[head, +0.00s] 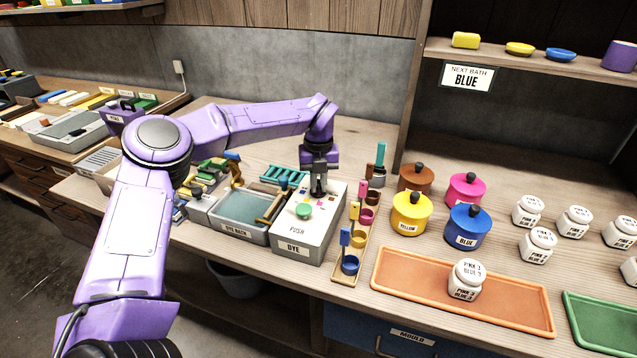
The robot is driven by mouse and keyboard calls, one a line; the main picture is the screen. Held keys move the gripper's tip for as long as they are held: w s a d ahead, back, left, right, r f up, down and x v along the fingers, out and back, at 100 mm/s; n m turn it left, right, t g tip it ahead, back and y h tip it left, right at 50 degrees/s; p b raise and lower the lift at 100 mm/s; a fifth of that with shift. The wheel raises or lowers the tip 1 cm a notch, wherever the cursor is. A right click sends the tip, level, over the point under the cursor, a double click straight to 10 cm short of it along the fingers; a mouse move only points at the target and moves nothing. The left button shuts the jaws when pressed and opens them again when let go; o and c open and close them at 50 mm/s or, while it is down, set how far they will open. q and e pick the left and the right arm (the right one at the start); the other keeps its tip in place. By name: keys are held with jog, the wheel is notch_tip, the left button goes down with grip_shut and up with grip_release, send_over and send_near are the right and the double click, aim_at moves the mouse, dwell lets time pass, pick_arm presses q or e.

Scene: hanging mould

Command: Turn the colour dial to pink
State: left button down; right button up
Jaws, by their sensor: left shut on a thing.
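The grey dye box (298,240) stands on the bench with a green push button (304,210) on top and a "DYE" label in front. Small coloured patches show on its top around the gripper, some pink or red. My left gripper (318,188) points straight down at the back of the box top and is shut on the colour dial there. The dial is mostly hidden by the fingers, so I cannot tell which colour it points to. My right gripper is not in view.
A dye bath tray (238,229) stands left of the box. Yellow (410,217), blue (467,229), pink (466,190) and brown (416,178) lidded pots stand further right. A sign (467,77) reads "BLUE".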

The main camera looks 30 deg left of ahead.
aim_at(319, 186)
pick_arm(q)
jog(key=c, duration=1.1)
grip_release()
jog(key=shift+r, duration=0.1)
notch_tip(319, 186, up, 10)
jog(key=shift+r+b, duration=0.2)
jog(key=shift+b, duration=0.35)
